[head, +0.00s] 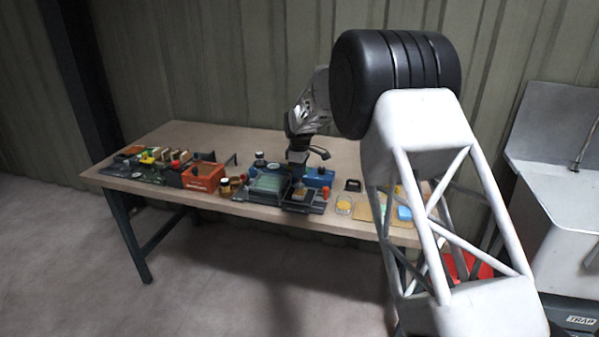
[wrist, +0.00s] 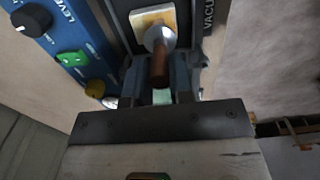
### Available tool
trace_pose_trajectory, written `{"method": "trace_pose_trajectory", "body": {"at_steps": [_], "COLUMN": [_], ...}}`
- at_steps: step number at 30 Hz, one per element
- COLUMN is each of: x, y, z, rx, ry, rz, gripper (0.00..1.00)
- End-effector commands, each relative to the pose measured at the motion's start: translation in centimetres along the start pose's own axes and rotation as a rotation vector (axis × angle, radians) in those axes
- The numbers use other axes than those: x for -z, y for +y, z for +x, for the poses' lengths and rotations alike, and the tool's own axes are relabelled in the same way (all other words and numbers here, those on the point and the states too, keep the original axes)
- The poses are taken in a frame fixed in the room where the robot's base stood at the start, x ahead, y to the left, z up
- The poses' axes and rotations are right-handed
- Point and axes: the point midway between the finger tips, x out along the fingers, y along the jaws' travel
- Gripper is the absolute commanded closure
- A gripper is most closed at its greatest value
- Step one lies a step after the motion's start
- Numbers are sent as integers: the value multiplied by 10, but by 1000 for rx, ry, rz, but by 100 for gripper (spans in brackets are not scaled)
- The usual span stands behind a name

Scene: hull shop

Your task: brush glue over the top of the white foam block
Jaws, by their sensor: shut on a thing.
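My gripper (head: 297,163) is over the middle of the workbench, low beside a blue box (head: 319,178). In the wrist view my gripper (wrist: 161,94) is shut, with a small pale green thing (wrist: 162,97) between its dark fingers. What it is cannot be told. Just beyond the fingers is a brown handle-like piece (wrist: 159,68) with a round grey end (wrist: 158,38); whether it is the held thing is unclear. Past it, a pale block with a yellowish edge (wrist: 141,19) lies in a dark tray (wrist: 119,22). I cannot tell if it is the foam block. No glue can be made out.
The blue box carries a black knob (wrist: 32,19) and a green switch (wrist: 72,58). A green-topped unit (head: 268,184) and an orange box (head: 203,177) stand on the bench to the left. Bare bench top (head: 200,138) shows behind. A sink unit (head: 562,225) stands at the right.

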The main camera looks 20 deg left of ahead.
Motion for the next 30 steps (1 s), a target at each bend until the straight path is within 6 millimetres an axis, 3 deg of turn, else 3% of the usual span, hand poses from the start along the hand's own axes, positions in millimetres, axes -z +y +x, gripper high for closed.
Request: {"method": "trace_pose_trajectory", "body": {"at_steps": [16, 30], "x": [0, 0], "y": [-14, -15], "z": [1, 2], "rx": [1, 2], "ry": [-1, -1], "rz": [0, 0], "gripper": [100, 100]}}
